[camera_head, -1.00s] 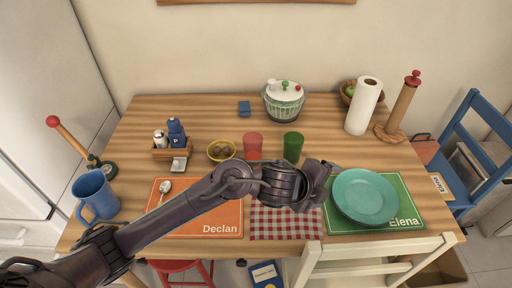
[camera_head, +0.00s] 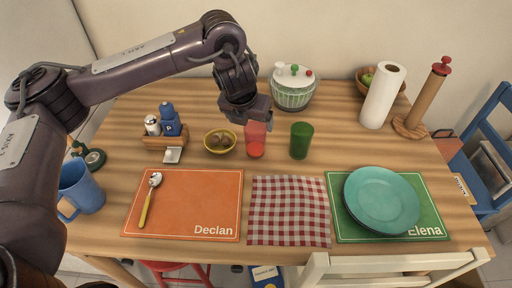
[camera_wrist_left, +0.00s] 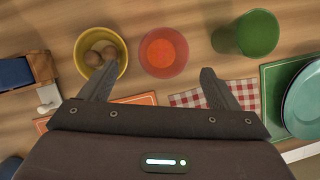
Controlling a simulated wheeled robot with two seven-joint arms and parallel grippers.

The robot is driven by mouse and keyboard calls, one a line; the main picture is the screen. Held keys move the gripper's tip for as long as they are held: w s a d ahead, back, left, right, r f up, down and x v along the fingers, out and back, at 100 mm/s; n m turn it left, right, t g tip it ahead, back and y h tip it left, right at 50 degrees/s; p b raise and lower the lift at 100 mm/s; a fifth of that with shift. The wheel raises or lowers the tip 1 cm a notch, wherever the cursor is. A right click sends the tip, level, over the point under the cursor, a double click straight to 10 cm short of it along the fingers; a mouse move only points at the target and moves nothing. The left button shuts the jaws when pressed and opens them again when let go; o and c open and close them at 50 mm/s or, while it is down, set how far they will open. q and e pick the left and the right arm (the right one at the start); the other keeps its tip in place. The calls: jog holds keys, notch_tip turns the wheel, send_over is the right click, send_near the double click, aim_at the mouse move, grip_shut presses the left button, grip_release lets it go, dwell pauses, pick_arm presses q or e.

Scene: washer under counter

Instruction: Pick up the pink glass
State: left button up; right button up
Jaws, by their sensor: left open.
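The pink glass (camera_head: 255,141) stands upright on the wooden table, between the yellow bowl and the green glass. My left gripper (camera_head: 250,118) is over it in the head view and hides part of its rim. In the left wrist view the pink glass (camera_wrist_left: 163,52) is seen from above, with its round mouth beyond the two fingertips. The fingers of my left gripper (camera_wrist_left: 158,80) are spread apart with nothing between them. I cannot tell whether the gripper touches the glass. My right gripper is not in view.
A green glass (camera_head: 301,141) stands close at the right, a yellow bowl (camera_head: 219,141) of brown items at the left. A salad spinner (camera_head: 293,92) stands behind. A checkered cloth (camera_head: 288,212), an orange placemat (camera_head: 190,205) and a teal plate (camera_head: 382,200) lie in front.

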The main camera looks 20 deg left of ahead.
aim_at(256, 132)
pick_arm(q)
jog(key=shift+b+x, duration=0.35)
jog(key=shift+x, duration=0.55)
jog(key=b+x, duration=0.1)
jog(key=x, duration=0.1)
jog(key=shift+w+d+f, duration=0.1)
jog(key=shift+w+f, duration=0.05)
jog(key=shift+f, duration=0.25)
jog(key=shift+w+x, duration=0.2)
jog(key=shift+x, duration=1.7)
jog(key=shift+d+r, duration=0.1)
jog(key=shift+d, duration=0.05)
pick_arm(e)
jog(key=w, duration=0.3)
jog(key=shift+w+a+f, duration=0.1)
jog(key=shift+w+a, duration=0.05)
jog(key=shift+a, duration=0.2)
pick_arm(q)
jog(key=shift+c, duration=0.4)
jog(key=c, duration=1.1)
jog(key=shift+r, duration=0.1)
